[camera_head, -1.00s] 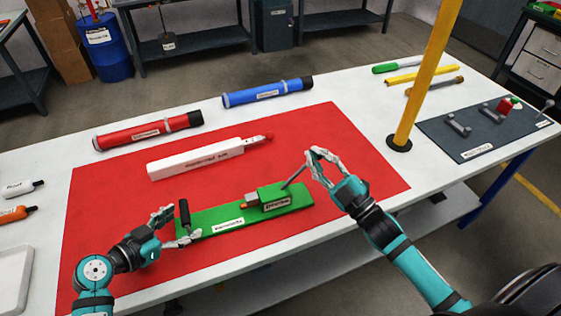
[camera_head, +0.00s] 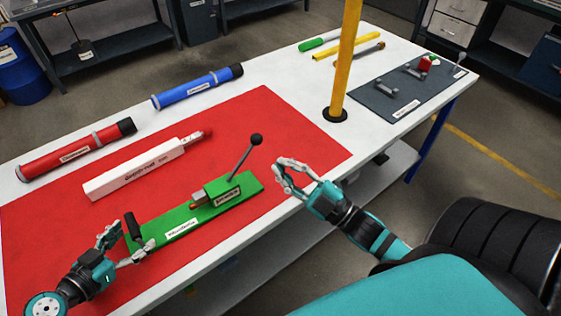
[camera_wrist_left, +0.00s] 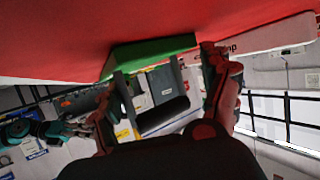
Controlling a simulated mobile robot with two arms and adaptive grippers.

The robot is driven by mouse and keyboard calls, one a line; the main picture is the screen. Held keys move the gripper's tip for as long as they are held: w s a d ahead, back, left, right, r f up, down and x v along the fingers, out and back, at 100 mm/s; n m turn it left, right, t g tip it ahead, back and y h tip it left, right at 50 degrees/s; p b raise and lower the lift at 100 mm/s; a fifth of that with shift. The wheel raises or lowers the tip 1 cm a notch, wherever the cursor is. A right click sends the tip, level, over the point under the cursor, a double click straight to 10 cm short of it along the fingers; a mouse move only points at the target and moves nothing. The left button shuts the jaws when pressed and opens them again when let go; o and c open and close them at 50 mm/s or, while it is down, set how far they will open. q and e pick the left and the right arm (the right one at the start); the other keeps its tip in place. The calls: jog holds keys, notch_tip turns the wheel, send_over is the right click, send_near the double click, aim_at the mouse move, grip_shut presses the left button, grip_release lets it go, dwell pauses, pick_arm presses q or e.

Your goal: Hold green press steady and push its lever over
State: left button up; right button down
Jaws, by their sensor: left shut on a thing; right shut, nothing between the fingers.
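My left gripper (camera_head: 133,245) is shut on the press's black upright handle (camera_head: 131,226) at the left end. The left wrist view shows the green base (camera_wrist_left: 152,52) and the dark handle (camera_wrist_left: 165,116) between the fingers. My right gripper (camera_head: 278,176) is shut and empty, right of the lever and apart from it.
On the red mat (camera_head: 300,135) a white block tool (camera_head: 135,170) lies behind the press. Red (camera_head: 75,151) and blue (camera_head: 197,87) tubes lie further back. A yellow post (camera_head: 346,65) stands on the table (camera_head: 300,80) at the right, near a dark plate (camera_head: 395,95).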

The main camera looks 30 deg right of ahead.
pick_arm(q)
jog(key=shift+f, duration=0.1)
jog(key=o, duration=1.6)
